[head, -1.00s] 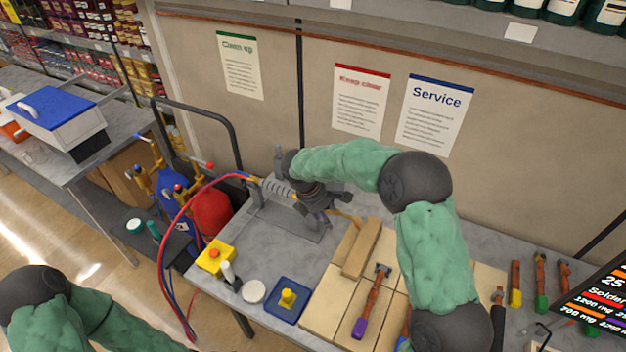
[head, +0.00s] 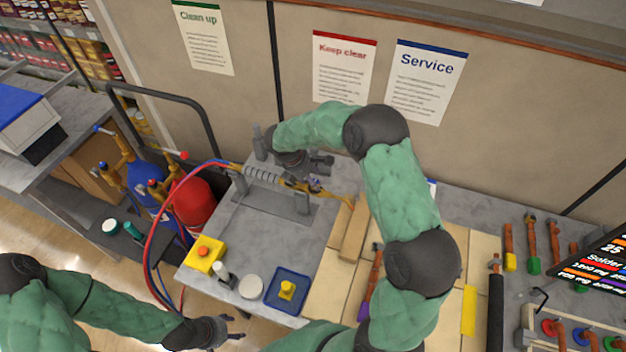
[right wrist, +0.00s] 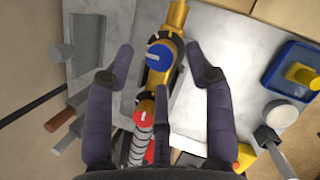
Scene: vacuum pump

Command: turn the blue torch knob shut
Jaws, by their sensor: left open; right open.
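The brass torch (right wrist: 176,18) lies in a stand, with red and blue hoses behind it. Its blue knob (right wrist: 159,57) faces up in the right wrist view, with a white mark on top. My right gripper (right wrist: 160,66) is open above it. One finger is on each side of the knob and a third finger is just below it in the picture; I cannot tell whether any touches. In the head view my right gripper (head: 306,180) hides the knob, and part of the brass torch (head: 318,192) shows under it. My left gripper (head: 237,329) is open and empty at the lower left.
A yellow box with an orange button (head: 205,253), a white round lid (head: 251,287) and a blue tray (head: 287,290) stand on the bench front. Wooden boards (head: 354,230) lie right of the torch. Gas cylinders, including a red one (head: 192,205), stand left.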

